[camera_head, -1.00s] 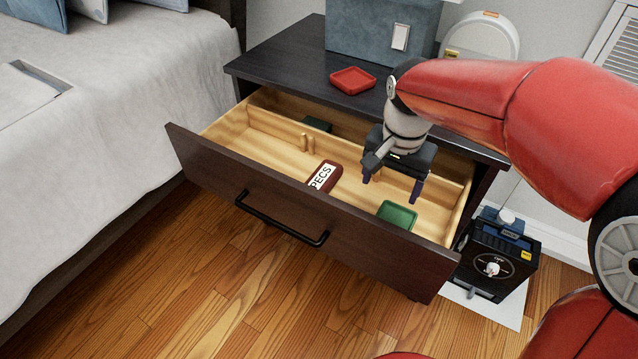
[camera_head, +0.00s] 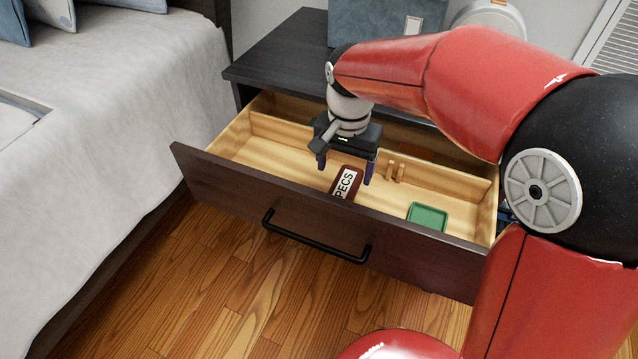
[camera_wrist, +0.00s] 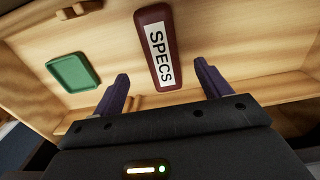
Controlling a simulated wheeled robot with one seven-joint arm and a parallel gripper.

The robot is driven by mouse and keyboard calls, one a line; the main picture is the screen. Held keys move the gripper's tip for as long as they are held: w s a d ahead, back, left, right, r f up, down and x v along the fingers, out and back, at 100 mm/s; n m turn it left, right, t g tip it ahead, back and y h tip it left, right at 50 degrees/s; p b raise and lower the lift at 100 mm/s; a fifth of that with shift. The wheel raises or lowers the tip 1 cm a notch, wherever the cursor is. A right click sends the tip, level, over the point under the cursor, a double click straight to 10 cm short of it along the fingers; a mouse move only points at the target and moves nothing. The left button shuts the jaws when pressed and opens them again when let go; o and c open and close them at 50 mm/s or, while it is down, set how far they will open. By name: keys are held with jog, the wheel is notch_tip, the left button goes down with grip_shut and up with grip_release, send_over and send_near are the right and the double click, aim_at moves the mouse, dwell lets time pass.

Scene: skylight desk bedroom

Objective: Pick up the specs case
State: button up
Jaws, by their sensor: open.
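The specs case (camera_head: 345,184) is a dark red case with a white label reading SPECS, lying in the open drawer (camera_head: 315,227) near its front panel. In the wrist view the specs case (camera_wrist: 157,47) shows upper centre, beyond and between the fingertips. My gripper (camera_head: 344,172) is open and empty, pointing down over the drawer, just above and behind the case in the head view. Its two dark purple fingers also show in the wrist view (camera_wrist: 164,83), one each side of the case's line. The case's lower end is partly hidden by the drawer front in the head view.
A green tray (camera_head: 428,216) lies in the drawer to the right of the case. Small wooden pegs (camera_head: 396,170) stand near the divider. The dark nightstand top (camera_head: 280,55) overhangs the drawer's back. A bed (camera_head: 110,130) stands close on the left.

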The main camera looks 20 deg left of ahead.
aim_at(343, 188)
jog(key=shift+a+f, duration=0.15)
jog(key=shift+a, duration=0.25)
jog(key=shift+f, duration=0.35)
jog(key=f, duration=0.7)
jog(key=shift+w+d, duration=0.3)
jog(key=shift+r, duration=0.1)
jog(key=shift+c, duration=0.5)
jog(key=c, duration=1)
